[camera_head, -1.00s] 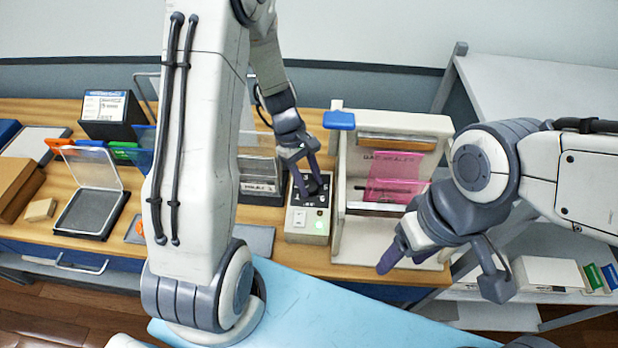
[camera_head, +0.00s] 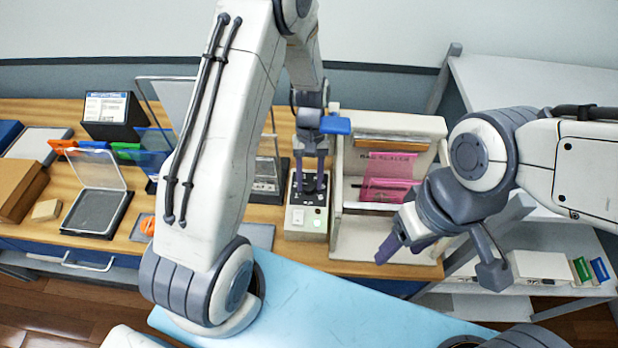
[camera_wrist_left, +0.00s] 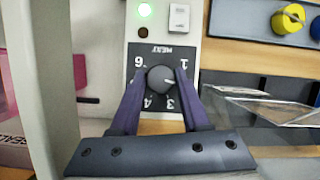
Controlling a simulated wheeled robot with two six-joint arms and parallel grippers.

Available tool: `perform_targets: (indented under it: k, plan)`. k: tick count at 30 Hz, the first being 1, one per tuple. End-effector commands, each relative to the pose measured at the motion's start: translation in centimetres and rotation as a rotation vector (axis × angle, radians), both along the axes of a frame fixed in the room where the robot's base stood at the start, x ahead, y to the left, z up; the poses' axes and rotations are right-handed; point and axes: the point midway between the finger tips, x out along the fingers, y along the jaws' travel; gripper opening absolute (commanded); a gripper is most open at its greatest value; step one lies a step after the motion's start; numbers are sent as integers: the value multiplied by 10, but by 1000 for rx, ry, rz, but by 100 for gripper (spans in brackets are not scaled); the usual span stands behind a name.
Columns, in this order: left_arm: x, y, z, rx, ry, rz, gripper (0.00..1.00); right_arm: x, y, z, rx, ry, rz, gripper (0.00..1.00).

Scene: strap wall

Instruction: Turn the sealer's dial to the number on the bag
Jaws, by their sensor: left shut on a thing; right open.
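The sealer (camera_head: 432,160) is a pale upright frame with a blue-ended handle and a heat control box (camera_head: 306,222) with a lit green lamp. A pink bag (camera_head: 392,168) stands in the sealer; I cannot read a number on it. My left gripper (camera_head: 311,186) is shut on the black dial (camera_wrist_left: 160,79), one finger on each side. In the left wrist view the panel is upside down; 1, 3, 4 and 6 show around the dial. Its white mark points right, between 1 and 3, towards my finger. My right gripper (camera_head: 400,248) is open and empty, before the sealer's right side.
A clear-lidded dark tray (camera_head: 95,212), a black box with a label (camera_head: 112,115) and brown cartons (camera_head: 18,190) stand on the left of the wooden bench. A grey shelf unit (camera_head: 530,85) stands at right.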

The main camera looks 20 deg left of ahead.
Motion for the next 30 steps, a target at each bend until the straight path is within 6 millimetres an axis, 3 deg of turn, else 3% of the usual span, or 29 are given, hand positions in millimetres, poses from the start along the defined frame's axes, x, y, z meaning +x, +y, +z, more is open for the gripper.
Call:
perform_targets:
  k: [17,18,20,30]
  plan:
    - [1,0,1,5,0,-36,0,0,0,1,0,0,0,62]
    - [1,0,1,6,0,-35,54,0,0,1,0,0,0,62]
    - [1,0,1,6,0,-35,76,0,0,1,0,0,0,62]
    - [0,0,0,4,1,-25,76,0,0,0,0,0,0,62]
